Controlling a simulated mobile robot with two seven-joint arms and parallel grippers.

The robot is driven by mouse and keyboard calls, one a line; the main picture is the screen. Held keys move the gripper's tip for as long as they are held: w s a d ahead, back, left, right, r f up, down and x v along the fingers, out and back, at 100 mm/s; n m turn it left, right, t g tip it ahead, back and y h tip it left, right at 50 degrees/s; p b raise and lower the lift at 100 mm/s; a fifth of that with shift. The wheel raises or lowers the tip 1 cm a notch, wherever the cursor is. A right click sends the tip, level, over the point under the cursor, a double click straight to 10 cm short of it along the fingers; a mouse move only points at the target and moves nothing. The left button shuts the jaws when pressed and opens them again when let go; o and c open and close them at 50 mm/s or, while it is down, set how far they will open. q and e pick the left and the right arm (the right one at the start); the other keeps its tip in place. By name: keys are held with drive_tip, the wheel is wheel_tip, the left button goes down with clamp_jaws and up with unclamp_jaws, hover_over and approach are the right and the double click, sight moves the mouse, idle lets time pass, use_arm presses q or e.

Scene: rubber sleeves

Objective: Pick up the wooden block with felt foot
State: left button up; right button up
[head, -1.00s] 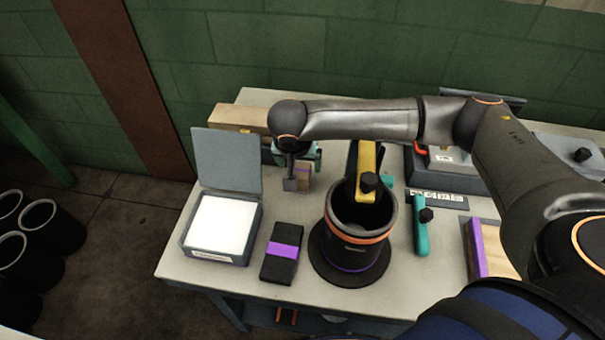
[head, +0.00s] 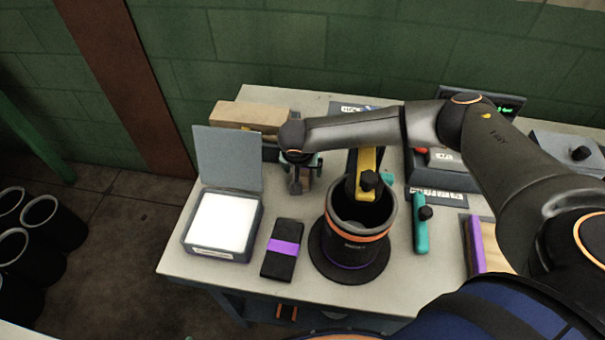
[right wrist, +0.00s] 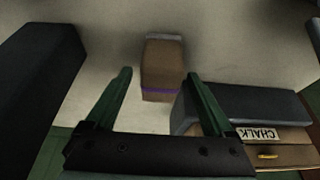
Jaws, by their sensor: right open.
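In the right wrist view a brown wooden block (right wrist: 162,62) stands on the pale tabletop, with a thin purple band at its near end and a pale grey strip at its far end. My right gripper (right wrist: 158,76) is open. Its two green fingers lie either side of the block's line, with gaps on both sides and no contact visible. In the head view my right gripper (head: 303,172) is over the back left of the table, and it and the wrist hide the block there. My left gripper is not in view.
A grey open-lidded box (head: 220,225), a black bundle with purple band (head: 283,248) and a black cup (head: 357,235) holding a yellow-handled tool stand in front. A wooden box labelled CHALK (right wrist: 280,155) and a dark grey piece (right wrist: 245,107) are close to the right finger.

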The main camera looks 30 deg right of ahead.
clamp_jaws()
idle(0.5)
drive_tip(key=shift+r, duration=0.15)
wheel_tip(320, 180, up, 10)
drive_tip(key=shift+f, duration=0.1)
idle(0.3)
drive_tip(key=c, duration=0.7)
unclamp_jaws()
drive_tip(key=c, duration=0.6)
